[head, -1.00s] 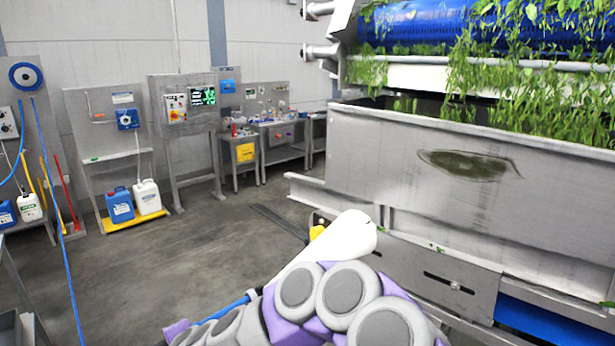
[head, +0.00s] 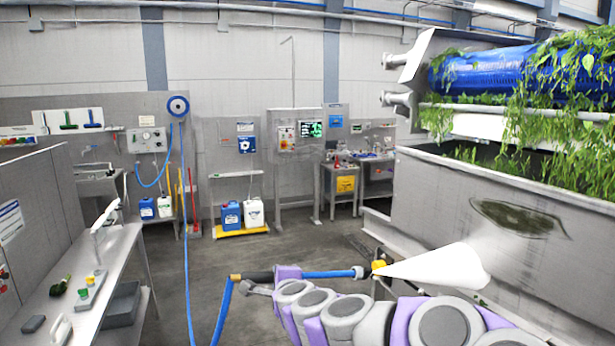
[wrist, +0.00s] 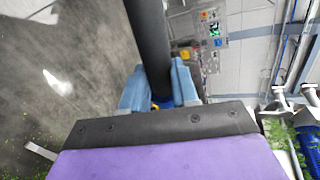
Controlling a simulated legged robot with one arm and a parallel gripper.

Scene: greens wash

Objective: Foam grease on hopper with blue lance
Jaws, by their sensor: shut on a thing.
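The blue lance (head: 322,274) lies nearly level in the head view, with a yellow nozzle (head: 378,267). A white spray cone (head: 435,268) fans right from the nozzle to the hopper's wall. The steel hopper (head: 432,186) stands at the right. A dark green grease patch (head: 518,217) is on its side, above and right of the spray's wide end. In the wrist view, my gripper (wrist: 160,86) has its blue-grey fingers shut around the lance's black grip (wrist: 150,38). In the head view my arm partly hides the hopper's lower side, and the fingers are not clear.
A blue hose (head: 184,230) hangs from a wall reel (head: 178,106) and reaches the floor. A bench (head: 108,250) with brushes stands at the left. Blue and white jugs (head: 231,216) stand on a yellow tray at the back. The middle floor is open.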

